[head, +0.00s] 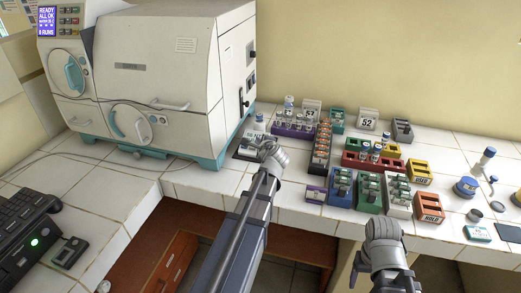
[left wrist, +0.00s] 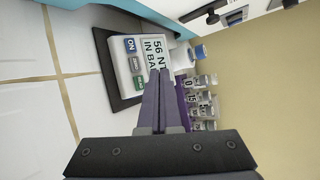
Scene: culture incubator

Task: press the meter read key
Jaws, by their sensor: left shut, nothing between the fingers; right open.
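The meter (left wrist: 122,62) is a pale box on a dark pad, with a lettered display (left wrist: 157,58) and a column of keys. The blue key (left wrist: 130,44) reads ON. A grey key (left wrist: 136,63) and a green key (left wrist: 139,82) sit beside it, their labels too small to read. My left gripper (left wrist: 159,78) is shut and empty, its tips over the display side of the meter and right of the green key; contact cannot be told. In the head view my left gripper (head: 269,153) partly covers the meter (head: 245,147). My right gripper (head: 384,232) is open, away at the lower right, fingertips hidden.
A large white incubator (head: 165,60) stands behind and left of the meter. A purple rack (head: 292,130) of vials and several coloured racks stand to the right. A keyboard (head: 25,225) lies at left. Bare tiles (head: 115,185) lie before the incubator.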

